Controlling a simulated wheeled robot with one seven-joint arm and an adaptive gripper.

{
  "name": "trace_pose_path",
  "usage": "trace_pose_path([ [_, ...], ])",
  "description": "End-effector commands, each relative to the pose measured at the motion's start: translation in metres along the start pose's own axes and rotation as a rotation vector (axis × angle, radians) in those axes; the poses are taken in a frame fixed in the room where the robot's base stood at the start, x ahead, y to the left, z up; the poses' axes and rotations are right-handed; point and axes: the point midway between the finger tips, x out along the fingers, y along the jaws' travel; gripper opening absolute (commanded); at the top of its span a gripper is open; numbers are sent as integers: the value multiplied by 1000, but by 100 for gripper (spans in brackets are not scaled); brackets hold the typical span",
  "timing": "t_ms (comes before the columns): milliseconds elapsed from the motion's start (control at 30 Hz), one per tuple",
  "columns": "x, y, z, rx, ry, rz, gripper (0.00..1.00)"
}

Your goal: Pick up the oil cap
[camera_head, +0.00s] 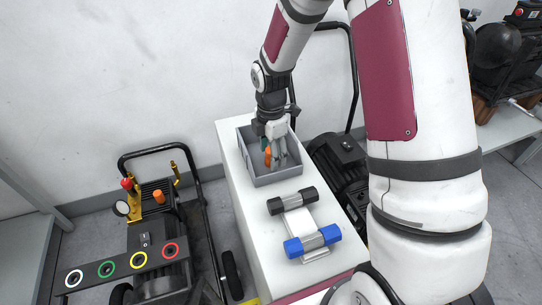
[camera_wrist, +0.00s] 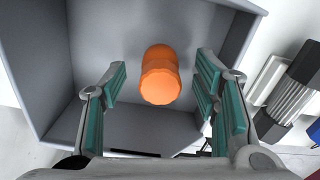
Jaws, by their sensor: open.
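The oil cap looks to be the orange cylinder (camera_wrist: 160,75) inside the grey bin in the wrist view. It has a rounded far end and a faceted near end. In the head view a small orange part (camera_head: 267,156) shows in the bin, partly hidden by my gripper (camera_head: 273,146). In the wrist view my gripper (camera_wrist: 162,90) is open, with teal pads on either side of the orange cylinder and clear gaps on both sides. Whether the pads are level with it in depth, I cannot tell. A second orange cap (camera_head: 159,196) sits on the machine at the left.
The grey bin (camera_head: 281,175) stands on a white table (camera_head: 240,215), and its walls surround my gripper. Black-ended (camera_head: 292,202) and blue-ended (camera_head: 312,242) cylinders lie in front of it. A machine with coloured rings (camera_head: 122,263) stands left, and a dark machine (camera_head: 340,160) right.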

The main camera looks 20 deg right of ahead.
Motion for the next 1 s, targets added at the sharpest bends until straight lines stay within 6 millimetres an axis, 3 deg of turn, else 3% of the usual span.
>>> trace_pose_path([
  [67,0,0,0,0,0,0,55],
  [267,0,0,0,0,0,0,12],
  [667,-5,0,0,0,0,1,11],
  [1000,-64,1,0,0,-1,5,11],
])
